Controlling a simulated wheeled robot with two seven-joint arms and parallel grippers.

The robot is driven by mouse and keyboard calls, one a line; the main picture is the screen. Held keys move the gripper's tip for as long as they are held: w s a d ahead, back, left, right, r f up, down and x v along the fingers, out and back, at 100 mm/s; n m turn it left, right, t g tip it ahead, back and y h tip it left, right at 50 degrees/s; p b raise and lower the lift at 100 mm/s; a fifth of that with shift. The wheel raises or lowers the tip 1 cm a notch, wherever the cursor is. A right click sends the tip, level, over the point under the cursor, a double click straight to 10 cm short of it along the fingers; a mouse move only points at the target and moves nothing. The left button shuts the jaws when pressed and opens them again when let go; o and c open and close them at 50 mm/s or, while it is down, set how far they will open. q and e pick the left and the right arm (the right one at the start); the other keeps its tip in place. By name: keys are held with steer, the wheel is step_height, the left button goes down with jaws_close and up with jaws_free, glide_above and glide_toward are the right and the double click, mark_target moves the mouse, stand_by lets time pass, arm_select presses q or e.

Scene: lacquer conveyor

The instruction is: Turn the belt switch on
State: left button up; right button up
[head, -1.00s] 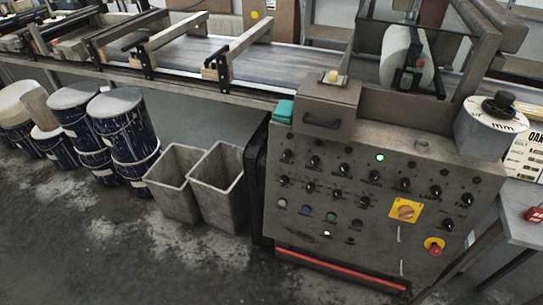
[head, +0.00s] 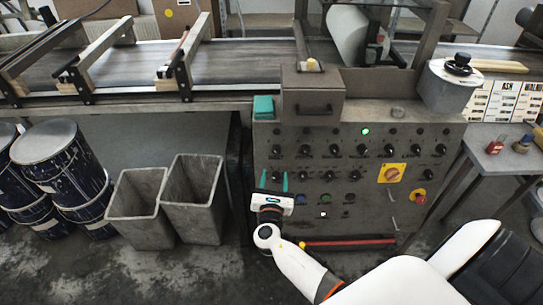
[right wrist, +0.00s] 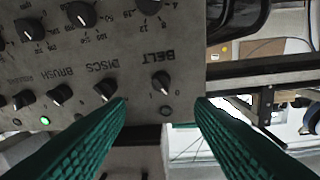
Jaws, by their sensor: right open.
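The belt switch is a small black knob (right wrist: 162,82) beside an upside-down BELT label in the right wrist view. Its small lamp (right wrist: 165,112) looks dark. I cannot tell surely which mark its pointer faces. In the head view the knob (head: 276,150) is at the left end of the upper knob row on the grey control panel (head: 335,215). My right gripper (head: 275,178) is open and empty, its green fingers pointing up in front of the panel's left part, below that knob. In the right wrist view its fingers (right wrist: 160,110) stand apart on either side of the knob. My left gripper is out of view.
Other knobs sit close by, including the DISCS knob (right wrist: 105,89). A green lamp (head: 365,131) is lit; a yellow-plated rotary switch (head: 392,173) and a red button (head: 419,196) are at right. Grey bins (head: 193,199) stand left of the panel. The conveyor (head: 240,62) runs behind.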

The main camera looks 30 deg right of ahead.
mark_target(276, 154)
steer(key=x, duration=0.9)
steer(key=shift+w+d, duration=0.15)
steer(key=shift+w, duration=0.15)
steer(key=shift+c, duration=0.2)
steer(key=c, duration=1)
